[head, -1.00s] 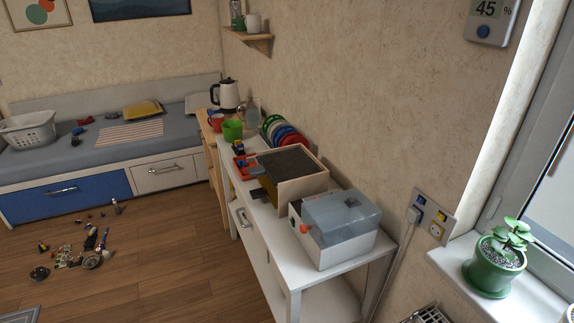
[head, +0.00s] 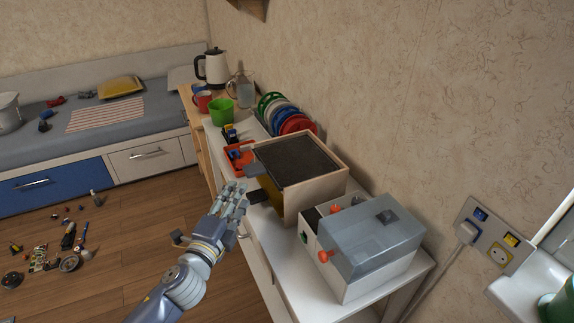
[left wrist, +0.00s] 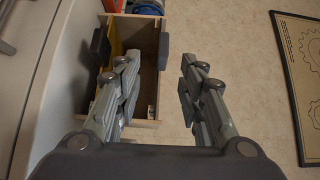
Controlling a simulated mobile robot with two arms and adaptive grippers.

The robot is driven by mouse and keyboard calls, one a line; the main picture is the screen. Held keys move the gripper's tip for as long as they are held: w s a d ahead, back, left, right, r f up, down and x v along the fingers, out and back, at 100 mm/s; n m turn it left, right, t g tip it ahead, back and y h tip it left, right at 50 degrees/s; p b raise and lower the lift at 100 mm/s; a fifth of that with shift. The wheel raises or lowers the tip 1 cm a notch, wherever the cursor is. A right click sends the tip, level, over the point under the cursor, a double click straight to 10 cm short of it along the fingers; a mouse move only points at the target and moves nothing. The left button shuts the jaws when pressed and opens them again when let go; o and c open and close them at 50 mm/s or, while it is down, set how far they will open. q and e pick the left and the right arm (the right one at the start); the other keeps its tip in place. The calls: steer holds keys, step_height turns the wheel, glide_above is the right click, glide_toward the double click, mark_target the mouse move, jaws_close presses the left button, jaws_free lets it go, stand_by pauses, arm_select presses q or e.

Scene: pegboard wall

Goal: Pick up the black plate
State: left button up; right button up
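A flat dark grey, speckled panel (head: 297,160) lies in the top of a wooden box (head: 338,180) on the white table. It is the clearest match for the black plate. My left gripper (head: 233,196) is in front of the table, left of the box and apart from the panel. In the left wrist view my left gripper (left wrist: 158,75) has its fingers spread and nothing between them. The box (left wrist: 147,40) there shows a brown inside. My right gripper is not in view.
A clear-lidded white case (head: 370,240) stands right of the box. Behind the box are coloured plates (head: 292,122), a red tray (head: 240,155) and a green cup (head: 221,112). The wall is close behind. Small toys (head: 68,240) lie on the floor at left.

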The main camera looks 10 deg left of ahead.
mark_target(247, 176)
arm_select(q)
steer(key=w, duration=0.5)
steer(key=shift+w+d+r+p, duration=0.2)
steer(key=shift+w+d+p, duration=0.15)
steer(key=shift+w+d, duration=0.05)
steer(key=w, duration=0.5)
steer(key=shift+d+p, duration=0.15)
steer(key=shift+p, duration=0.2)
jaws_close()
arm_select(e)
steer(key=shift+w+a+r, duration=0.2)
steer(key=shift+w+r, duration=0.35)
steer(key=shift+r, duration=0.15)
